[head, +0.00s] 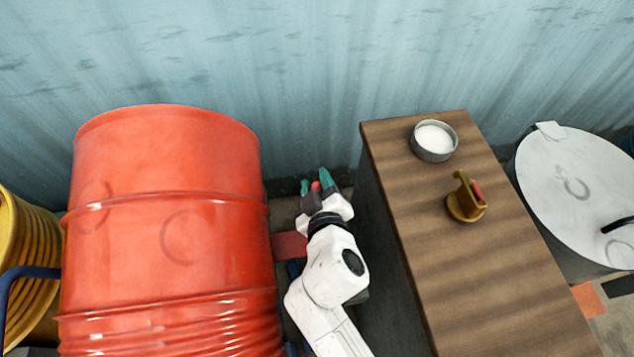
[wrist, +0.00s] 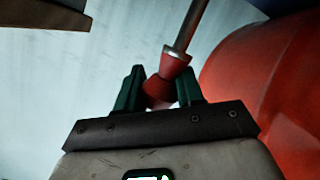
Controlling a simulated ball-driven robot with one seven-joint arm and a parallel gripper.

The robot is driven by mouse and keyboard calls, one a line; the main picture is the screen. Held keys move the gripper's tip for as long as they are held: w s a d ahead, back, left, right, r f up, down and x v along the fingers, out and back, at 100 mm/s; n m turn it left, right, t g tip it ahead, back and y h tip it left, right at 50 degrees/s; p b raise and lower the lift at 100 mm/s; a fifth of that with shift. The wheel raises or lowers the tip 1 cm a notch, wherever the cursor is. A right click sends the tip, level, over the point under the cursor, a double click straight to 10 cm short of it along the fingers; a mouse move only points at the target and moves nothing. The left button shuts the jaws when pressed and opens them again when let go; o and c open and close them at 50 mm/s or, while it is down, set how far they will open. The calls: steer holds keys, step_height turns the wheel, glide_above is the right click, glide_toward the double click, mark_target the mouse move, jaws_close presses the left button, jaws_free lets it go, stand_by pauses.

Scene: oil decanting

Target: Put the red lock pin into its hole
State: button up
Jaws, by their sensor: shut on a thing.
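The red lock pin (wrist: 176,64) shows in the wrist view, with a red waisted grip and a grey metal shaft slanting up and to the right. My gripper (wrist: 162,82) is shut on the red grip between its green fingers. In the head view my gripper (head: 315,180) is between the red drum and the wooden-topped cabinet, with a bit of the red pin (head: 315,186) showing between the fingers. The shaft cannot be made out there. I cannot make out the pin's hole in either view.
The red drum (head: 165,225) stands close on the left, and also shows in the wrist view (wrist: 270,85). The cabinet (head: 480,270) on the right bears a bowl of white stuff (head: 434,140) and a brass fitting with a red part (head: 465,203). A corrugated wall (head: 310,70) is behind.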

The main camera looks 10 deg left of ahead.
steer(key=shift+f+b, duration=3.9)
steer(key=shift+f, duration=0.2)
steer(key=o, duration=1.2)
steer(key=shift+c, duration=0.2)
steer(key=shift+f, duration=0.1)
steer(key=v, duration=1.1)
steer(key=shift+p, duration=0.3)
steer(key=shift+w, duration=0.2)
